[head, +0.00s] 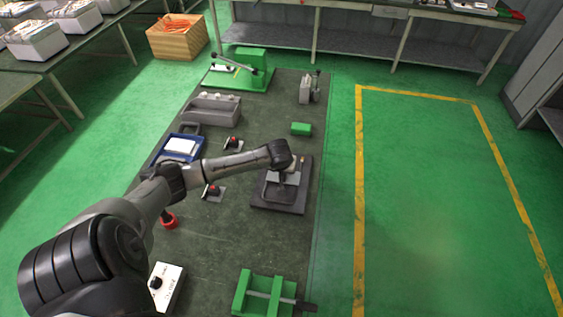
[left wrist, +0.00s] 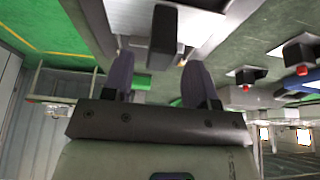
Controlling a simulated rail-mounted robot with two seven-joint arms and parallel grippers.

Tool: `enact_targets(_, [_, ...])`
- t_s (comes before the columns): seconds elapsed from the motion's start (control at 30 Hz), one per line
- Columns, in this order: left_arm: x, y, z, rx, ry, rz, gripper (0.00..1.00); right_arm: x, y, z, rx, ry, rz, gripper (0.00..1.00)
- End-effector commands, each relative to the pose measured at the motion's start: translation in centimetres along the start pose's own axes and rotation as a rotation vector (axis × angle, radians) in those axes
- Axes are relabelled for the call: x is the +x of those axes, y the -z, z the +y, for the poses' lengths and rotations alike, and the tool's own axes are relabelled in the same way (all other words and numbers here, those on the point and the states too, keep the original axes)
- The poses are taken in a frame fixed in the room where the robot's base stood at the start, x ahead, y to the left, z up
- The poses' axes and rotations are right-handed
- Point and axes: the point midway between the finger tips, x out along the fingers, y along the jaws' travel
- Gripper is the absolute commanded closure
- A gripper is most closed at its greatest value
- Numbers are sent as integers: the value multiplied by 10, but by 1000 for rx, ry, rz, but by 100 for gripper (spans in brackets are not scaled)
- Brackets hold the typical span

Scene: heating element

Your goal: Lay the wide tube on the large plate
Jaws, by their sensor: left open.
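My left gripper (head: 284,176) is over a dark square plate (head: 272,207) in the middle of the long mat, with a grey metal fixture on it. In the left wrist view my left gripper (left wrist: 158,63) is open, its two purple-grey fingers apart. A dark bar (left wrist: 165,38) shows between and beyond the fingers, over a pale metal surface (left wrist: 215,22). I cannot tell whether the fingers touch the bar. I cannot pick out the wide tube with certainty, nor tell whether this dark plate is the large plate. My right gripper is not in view.
A green block (head: 301,128) lies behind the plate. Red-knobbed switches (head: 212,190), a blue tray (head: 180,147) and a grey bin (head: 213,108) stand to the left. A green clamp fixture (head: 268,294) stands in front. Green floor (head: 430,210) to the right is clear.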

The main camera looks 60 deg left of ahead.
Motion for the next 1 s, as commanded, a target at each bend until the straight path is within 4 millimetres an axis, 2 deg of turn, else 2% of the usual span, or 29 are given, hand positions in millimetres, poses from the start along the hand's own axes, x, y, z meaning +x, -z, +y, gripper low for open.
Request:
enact_targets(0.03, [-12,1,0,3,-2,3,47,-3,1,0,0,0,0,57])
enact_targets(0.2, [-42,1,0,2,-2,1,47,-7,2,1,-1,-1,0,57])
enact_targets(0.4, [-66,0,0,1,0,1,47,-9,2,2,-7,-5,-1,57])
enact_targets(0.6, [-77,0,0,0,0,0,47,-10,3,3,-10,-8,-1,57])
enact_targets(1.0, [-78,0,0,0,0,0,47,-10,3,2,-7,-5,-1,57])
